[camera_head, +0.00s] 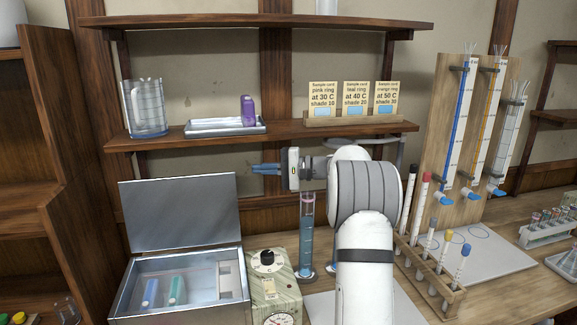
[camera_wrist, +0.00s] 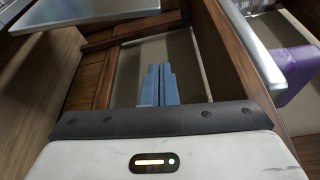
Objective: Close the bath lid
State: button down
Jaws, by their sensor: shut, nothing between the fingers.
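The bath (camera_head: 130,290) is an open metal box at the lower left of the head view. Its lid (camera_head: 181,212) stands up at the back, tilted open. In the wrist view the fingers (camera_wrist: 156,84) are side by side. A grey metal panel at the upper left there seems to be the lid (camera_wrist: 85,12).
A control box with a dial (camera_head: 268,285) stands right of the bath. A tall cylinder of blue liquid (camera_head: 306,235) stands below my wrist. Above is a shelf with a metal tray (camera_head: 205,131), purple bottle (camera_head: 248,110) and glass jug (camera_head: 145,108). A tube rack (camera_head: 435,280) is at right.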

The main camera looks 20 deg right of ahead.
jog(key=a, duration=0.2)
jog(key=a+p, duration=0.1)
jog(key=s+a, duration=0.1)
jog(key=a, duration=0.1)
jog(key=shift+a+r+p, duration=0.2)
jog(key=shift+a+p, duration=0.15)
